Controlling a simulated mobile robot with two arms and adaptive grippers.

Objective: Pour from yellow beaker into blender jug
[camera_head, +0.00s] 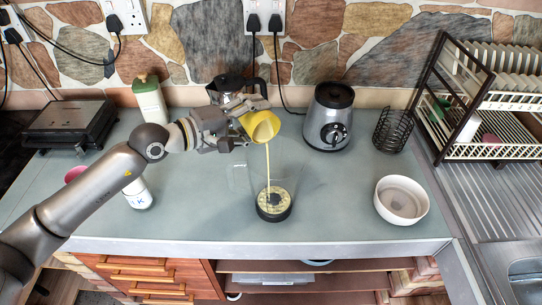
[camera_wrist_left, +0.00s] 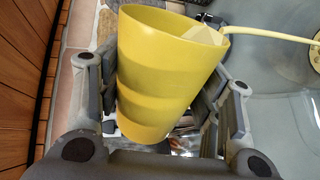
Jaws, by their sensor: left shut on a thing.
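The yellow beaker (camera_head: 262,126) is held tilted in my left gripper (camera_head: 240,122), above the blender jug. It also fills the middle of the left wrist view (camera_wrist_left: 165,75), between the fingers. A thin pale yellow stream runs from its lip down into the clear blender jug (camera_head: 238,180). The jug stands upright on the counter on a dark base, with pale yellow liquid (camera_head: 274,198) at its bottom. The jug's transparent walls are hard to make out. My right gripper does not show.
The blender base (camera_head: 328,118) stands behind the jug to the right. A white bowl (camera_head: 401,200) and a black wire holder (camera_head: 392,130) are further right, near a dish rack (camera_head: 490,100). A white bottle (camera_head: 138,193) stands at left.

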